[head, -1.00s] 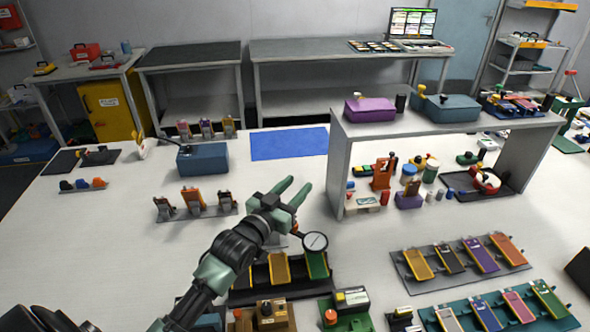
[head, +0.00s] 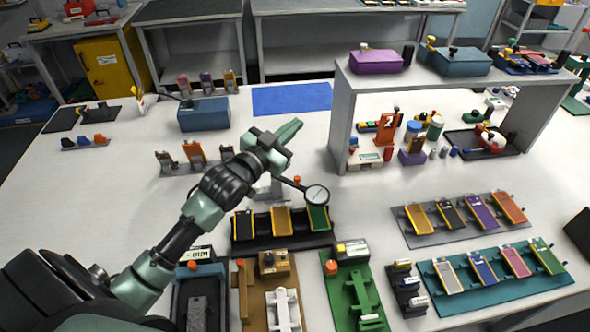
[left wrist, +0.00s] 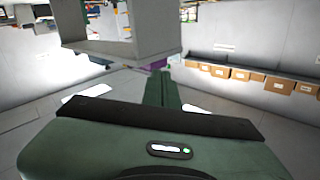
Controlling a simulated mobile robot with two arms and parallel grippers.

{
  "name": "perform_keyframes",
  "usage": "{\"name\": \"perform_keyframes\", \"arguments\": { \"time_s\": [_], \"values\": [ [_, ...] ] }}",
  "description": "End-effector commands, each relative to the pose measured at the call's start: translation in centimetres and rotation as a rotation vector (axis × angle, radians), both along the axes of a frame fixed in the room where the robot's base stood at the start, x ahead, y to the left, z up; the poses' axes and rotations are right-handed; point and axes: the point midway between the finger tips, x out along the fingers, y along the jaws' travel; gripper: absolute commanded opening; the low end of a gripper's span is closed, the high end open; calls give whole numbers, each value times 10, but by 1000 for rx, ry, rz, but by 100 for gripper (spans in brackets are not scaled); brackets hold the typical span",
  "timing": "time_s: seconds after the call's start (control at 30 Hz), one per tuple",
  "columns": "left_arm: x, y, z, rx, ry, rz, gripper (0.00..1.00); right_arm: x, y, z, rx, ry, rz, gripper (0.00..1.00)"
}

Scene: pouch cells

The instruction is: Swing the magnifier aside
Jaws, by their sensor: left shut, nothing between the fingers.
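The magnifier (head: 317,195) is a round lens with a dark rim on a thin dark arm. In the head view its lens overlaps the far end of a green cell (head: 319,219) in the black tray (head: 285,246). The arm's base is partly hidden behind my left gripper. My left gripper (head: 291,130) is shut and empty, above and beyond the magnifier in the picture, its fingers pointing up and right. Any gap between gripper and magnifier arm is hard to judge. The left wrist view shows the shut green fingers (left wrist: 162,88) but no magnifier. My right gripper is not in view.
A grey shelf (head: 343,120) stands right of my gripper with several small items under it. Small stands (head: 196,155) are to the left. Several fixtures, including a green one (head: 345,290), line the front. A blue mat (head: 291,98) lies clear at the back.

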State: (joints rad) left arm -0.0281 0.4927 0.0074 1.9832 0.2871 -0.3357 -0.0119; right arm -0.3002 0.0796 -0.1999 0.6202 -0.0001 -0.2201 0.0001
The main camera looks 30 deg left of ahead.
Motion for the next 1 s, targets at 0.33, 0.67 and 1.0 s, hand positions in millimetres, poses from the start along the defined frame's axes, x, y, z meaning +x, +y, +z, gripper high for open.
{"name": "perform_keyframes", "arguments": {
  "time_s": [0.33, 0.67, 1.0],
  "values": [
    [-56, 34, -106, 797, -108, -285, 0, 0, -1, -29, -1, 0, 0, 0],
    [-128, 62, -165, 1277, -275, -652, 0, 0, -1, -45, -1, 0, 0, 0],
    [-138, 61, -175, 1350, -328, -731, 0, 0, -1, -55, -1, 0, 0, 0]
  ]
}}
